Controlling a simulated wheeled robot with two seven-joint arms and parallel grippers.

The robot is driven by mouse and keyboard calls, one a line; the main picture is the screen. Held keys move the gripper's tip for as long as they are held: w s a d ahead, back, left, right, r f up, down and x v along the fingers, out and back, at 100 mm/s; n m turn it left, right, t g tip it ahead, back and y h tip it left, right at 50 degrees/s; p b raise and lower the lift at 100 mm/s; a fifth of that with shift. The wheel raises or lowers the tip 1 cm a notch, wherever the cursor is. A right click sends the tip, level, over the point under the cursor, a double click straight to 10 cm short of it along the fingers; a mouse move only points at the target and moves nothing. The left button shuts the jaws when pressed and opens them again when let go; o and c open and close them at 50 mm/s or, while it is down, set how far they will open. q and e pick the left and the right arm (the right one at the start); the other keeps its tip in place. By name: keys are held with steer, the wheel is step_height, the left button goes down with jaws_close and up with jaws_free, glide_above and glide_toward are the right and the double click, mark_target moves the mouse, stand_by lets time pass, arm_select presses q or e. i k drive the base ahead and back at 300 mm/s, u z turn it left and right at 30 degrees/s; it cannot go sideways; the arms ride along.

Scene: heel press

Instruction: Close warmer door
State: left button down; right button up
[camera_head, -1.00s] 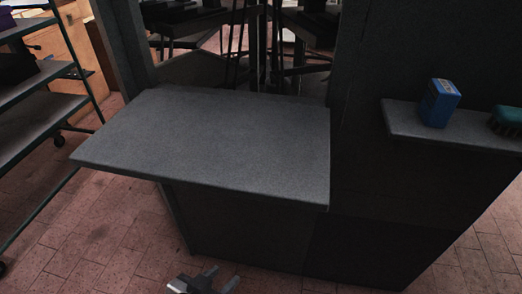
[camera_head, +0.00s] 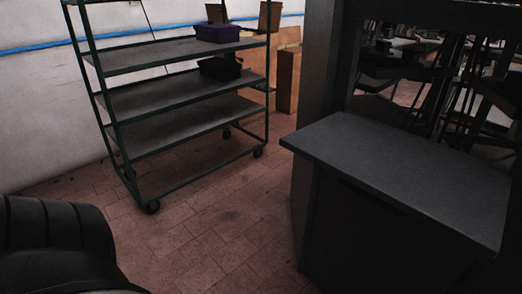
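A flat dark grey panel (camera_head: 400,178) juts out level from the front of a dark machine (camera_head: 330,205) at the right. Whether this panel is the warmer door or a fixed shelf, I cannot tell. Its top is bare. Above and behind it, the machine has an opening (camera_head: 425,85) with dark frame parts visible through it. Neither of my grippers is in view. A dark ribbed shape at the lower left is possibly part of my own arm.
A green wheeled rack (camera_head: 185,128) stands at the left, with a purple box (camera_head: 217,32) and a dark bin (camera_head: 221,68) on its shelves. Wooden boards (camera_head: 284,75) lean behind it. The brick floor (camera_head: 215,228) between rack and machine is clear.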

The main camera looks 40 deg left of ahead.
mark_target(468, 201)
steer(key=u, duration=0.7)
steer(key=i, duration=0.65)
steer(key=z, duration=0.65)
